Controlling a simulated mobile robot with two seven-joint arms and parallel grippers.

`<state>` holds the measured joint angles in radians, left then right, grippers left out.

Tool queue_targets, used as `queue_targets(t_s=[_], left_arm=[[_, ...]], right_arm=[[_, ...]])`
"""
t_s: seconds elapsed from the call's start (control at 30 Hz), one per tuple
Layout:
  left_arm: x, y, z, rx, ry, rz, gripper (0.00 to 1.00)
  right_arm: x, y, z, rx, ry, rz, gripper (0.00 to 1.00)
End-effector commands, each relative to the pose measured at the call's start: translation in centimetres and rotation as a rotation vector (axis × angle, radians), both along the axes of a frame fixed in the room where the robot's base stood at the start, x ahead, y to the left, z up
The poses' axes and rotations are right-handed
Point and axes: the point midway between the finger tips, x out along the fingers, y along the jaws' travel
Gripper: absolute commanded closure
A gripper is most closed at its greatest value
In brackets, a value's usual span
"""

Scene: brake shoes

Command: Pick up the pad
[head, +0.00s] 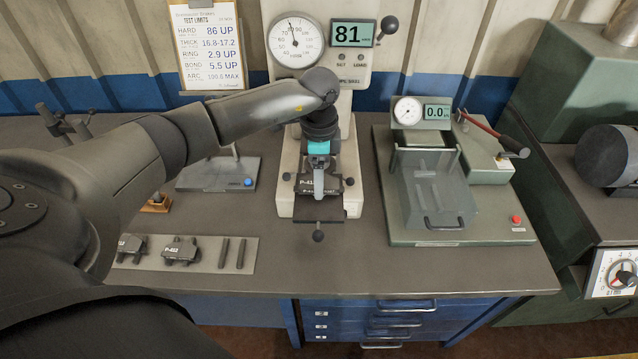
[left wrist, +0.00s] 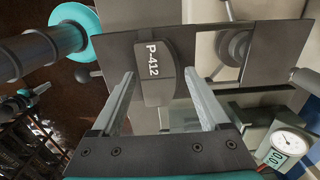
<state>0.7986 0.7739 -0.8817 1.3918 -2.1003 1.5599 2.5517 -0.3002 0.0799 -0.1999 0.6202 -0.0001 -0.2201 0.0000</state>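A dark pad (head: 306,187) marked P-412 lies on the small dark plate (head: 318,212) of the hardness tester in the middle of the bench. The pad (left wrist: 154,72) shows its label in the left wrist view. My left gripper (head: 319,186) reaches down over the pad from above. In the left wrist view the left gripper (left wrist: 162,88) has its two fingers apart, one on each side of the pad; I cannot tell whether they touch it. The fingers partly hide the pad in the head view. My right gripper is not in view.
The tester's readout (head: 353,34) shows 81. A tray (head: 208,262) at front left holds more dark pads (head: 181,250) and two rods. A green fixture (head: 470,235) with a clear guard and red-handled lever stands to the right. The front bench strip is clear.

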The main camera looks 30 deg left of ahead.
Motion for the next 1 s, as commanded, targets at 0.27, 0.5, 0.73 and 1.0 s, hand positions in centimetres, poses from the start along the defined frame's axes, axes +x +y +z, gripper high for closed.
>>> queue_targets(t_s=[0.27, 0.5, 0.73, 1.0], left_arm=[[0.01, 0.02, 0.05, 0.000, 0.000, 0.000, 0.54], [0.02, 0.02, 0.06, 0.001, -0.001, 0.000, 0.81], [0.03, 0.03, 0.07, 0.001, -0.001, 0.000, 1.00], [0.08, 0.02, 0.17, -0.001, -0.003, 0.001, 1.00]], right_arm=[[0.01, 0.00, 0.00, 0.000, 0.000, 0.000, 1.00], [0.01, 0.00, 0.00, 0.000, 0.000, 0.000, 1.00], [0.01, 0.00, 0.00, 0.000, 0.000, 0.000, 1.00], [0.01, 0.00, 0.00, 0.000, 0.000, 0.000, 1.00]])
